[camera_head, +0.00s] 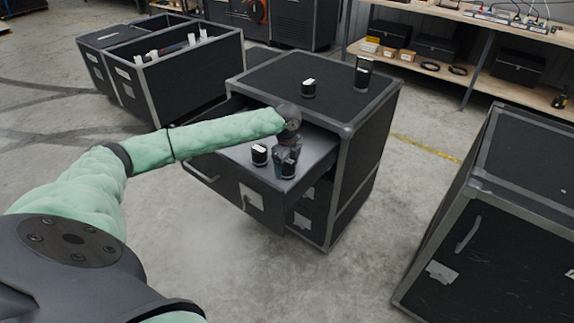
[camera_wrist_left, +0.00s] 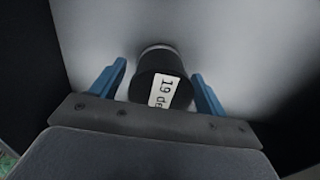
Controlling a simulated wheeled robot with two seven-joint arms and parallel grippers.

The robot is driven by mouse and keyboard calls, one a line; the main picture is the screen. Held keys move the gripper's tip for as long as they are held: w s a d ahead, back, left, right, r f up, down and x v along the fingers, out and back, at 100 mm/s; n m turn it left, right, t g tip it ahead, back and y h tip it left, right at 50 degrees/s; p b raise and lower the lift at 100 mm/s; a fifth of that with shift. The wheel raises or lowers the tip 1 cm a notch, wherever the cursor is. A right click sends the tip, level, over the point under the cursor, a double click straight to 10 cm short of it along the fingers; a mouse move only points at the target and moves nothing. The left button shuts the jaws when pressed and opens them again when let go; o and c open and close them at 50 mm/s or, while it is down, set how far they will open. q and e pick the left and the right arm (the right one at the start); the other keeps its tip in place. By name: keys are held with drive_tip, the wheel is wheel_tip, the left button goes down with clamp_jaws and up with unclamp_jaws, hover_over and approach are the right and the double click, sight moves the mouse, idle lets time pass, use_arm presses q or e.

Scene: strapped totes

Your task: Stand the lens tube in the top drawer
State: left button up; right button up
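The top drawer (camera_head: 232,152) of the black cabinet is pulled open and has a pale floor. My left gripper (camera_head: 286,163) is down in it, with its blue fingers on either side of an upright black tube (camera_head: 288,170) with a white label on its cap. In the left wrist view this tube (camera_wrist_left: 147,88) stands between the open fingers (camera_wrist_left: 160,82), with a gap at the left finger. A second black capped cylinder (camera_head: 259,155) stands in the drawer to the left. I cannot tell for sure which cylinder is the lens tube. My right gripper is not in view.
On the cabinet top (camera_head: 325,75) stand a short black cylinder (camera_head: 308,89) and a taller one (camera_head: 362,72). Open black totes (camera_head: 190,85) stand at the back left. Another black case (camera_head: 500,240) is at the right, with clear floor between it and the cabinet.

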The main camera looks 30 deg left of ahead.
use_arm(q)
drive_tip(key=shift+r, duration=0.45)
drive_tip(key=shift+r+b, duration=0.4)
drive_tip(key=shift+r, duration=0.15)
wheel_tip(320, 180, up, 10)
drive_tip(key=b, duration=0.2)
drive_tip(key=shift+r, duration=0.15)
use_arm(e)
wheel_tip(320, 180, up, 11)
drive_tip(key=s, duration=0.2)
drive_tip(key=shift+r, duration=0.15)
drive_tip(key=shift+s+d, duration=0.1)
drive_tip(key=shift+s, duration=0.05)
